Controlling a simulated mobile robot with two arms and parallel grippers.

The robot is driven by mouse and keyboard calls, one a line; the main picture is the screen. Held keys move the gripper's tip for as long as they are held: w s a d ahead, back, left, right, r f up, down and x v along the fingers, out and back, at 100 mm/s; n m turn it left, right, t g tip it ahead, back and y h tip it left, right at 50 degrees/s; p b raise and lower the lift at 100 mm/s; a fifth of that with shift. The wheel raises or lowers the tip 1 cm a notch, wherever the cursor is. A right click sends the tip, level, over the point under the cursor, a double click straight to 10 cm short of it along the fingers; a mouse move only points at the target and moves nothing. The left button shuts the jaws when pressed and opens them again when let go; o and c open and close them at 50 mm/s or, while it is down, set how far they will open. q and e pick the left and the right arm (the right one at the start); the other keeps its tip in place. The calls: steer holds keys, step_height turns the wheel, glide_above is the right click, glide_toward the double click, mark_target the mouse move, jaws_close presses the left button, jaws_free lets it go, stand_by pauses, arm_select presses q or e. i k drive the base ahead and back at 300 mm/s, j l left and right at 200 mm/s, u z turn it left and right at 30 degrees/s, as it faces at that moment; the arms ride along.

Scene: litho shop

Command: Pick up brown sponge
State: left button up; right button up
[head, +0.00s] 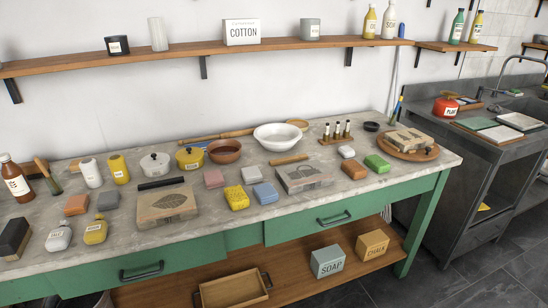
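An orange-brown block (76,204), which looks like the brown sponge, lies on the left part of the stone worktop (320,208) in the head view. A grey block (108,201) lies just right of it. A white bottle (59,238) and a yellow one (95,230) are in front of these. The brown block's top and front are uncovered. Neither of my grippers is in the picture.
A dark block (15,239) and a brown bottle (15,178) stand at the left end. A leaf-printed slab (167,206) lies to the right. Pink (214,178), yellow (236,197) and blue (264,194) blocks are mid-table. A shelf (180,53) runs above.

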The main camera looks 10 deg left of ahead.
mark_target(354, 169)
steer(key=i+l+u, duration=0.1)
steer(key=i, duration=0.35)
steer(key=i+l, duration=0.2)
steer(key=i, duration=0.2)
steer(key=i+l+u, duration=0.15)
steer(key=i, duration=0.3)
